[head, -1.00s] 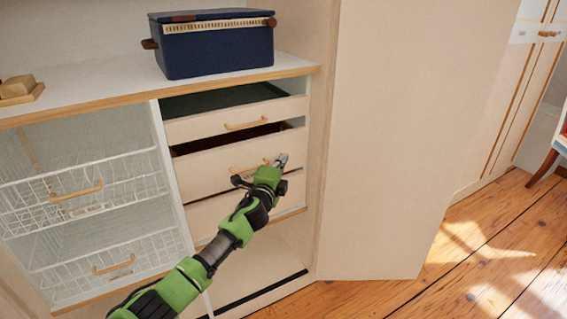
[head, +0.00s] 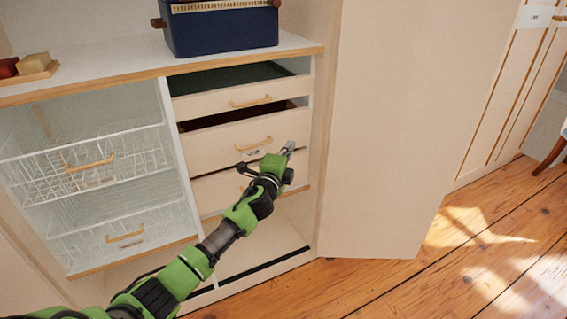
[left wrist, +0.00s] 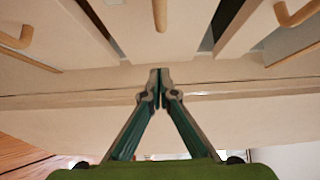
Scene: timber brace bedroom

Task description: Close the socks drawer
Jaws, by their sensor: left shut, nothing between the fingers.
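Three cream drawers with wooden handles are stacked in the right part of the wardrobe. The top drawer (head: 240,98) and the middle drawer (head: 220,148) stand pulled out, with dark gaps above their fronts. The bottom drawer (head: 215,193) is partly behind my left arm. The middle front has a small label, too small to read, so I cannot tell which is the socks drawer. My left gripper (head: 288,147) is shut and empty by the right end of the middle front; contact is unclear. In the left wrist view its closed fingertips (left wrist: 159,72) point toward the fronts. My right gripper is not visible.
Wire baskets (head: 88,165) are left of the drawers. A blue box (head: 222,30) and soap-like blocks on a wooden tray (head: 35,74) sit on the shelf above. A tall cream panel (head: 395,130) stands close right of the drawers. Wooden floor (head: 440,275) is open at lower right.

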